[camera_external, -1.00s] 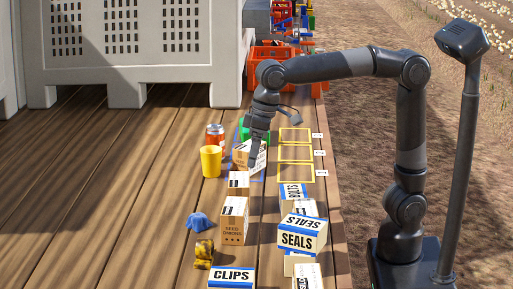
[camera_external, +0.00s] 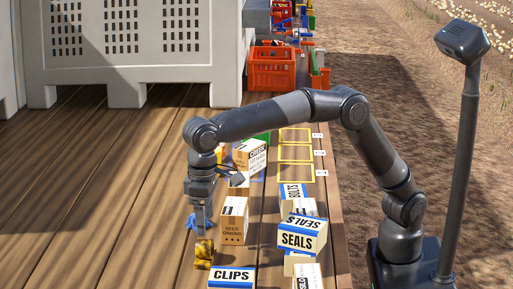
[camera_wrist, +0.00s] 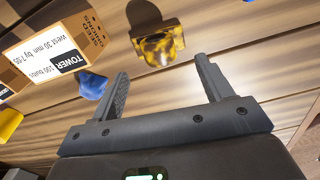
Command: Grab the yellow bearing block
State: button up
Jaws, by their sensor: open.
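The yellow bearing block (camera_external: 203,256), mottled with dark patches, sits on the wooden deck at the front left of the boxes. In the wrist view it lies at the top centre (camera_wrist: 158,43), just beyond the fingertips. My gripper (camera_external: 201,234) points down at or just above the block's far side in the outside view. In the wrist view my gripper (camera_wrist: 163,68) is open with nothing between its fingers. The block lies roughly in line with the gap between them. Whether a finger touches it cannot be told.
A blue cloth-like item (camera_external: 191,222) lies just behind the block, partly hidden by my gripper. A seed onions box (camera_external: 234,228) stands to the right. The CLIPS box (camera_external: 232,277) is in front, and the SEALS box (camera_external: 302,236) farther right. Bare planks (camera_external: 110,220) lie left.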

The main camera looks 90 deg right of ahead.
aim_at(204, 240)
jog(key=f, duration=0.8)
jog(key=shift+w+d, duration=0.2)
jog(key=shift+w, duration=0.05)
jog(key=c, duration=1.4)
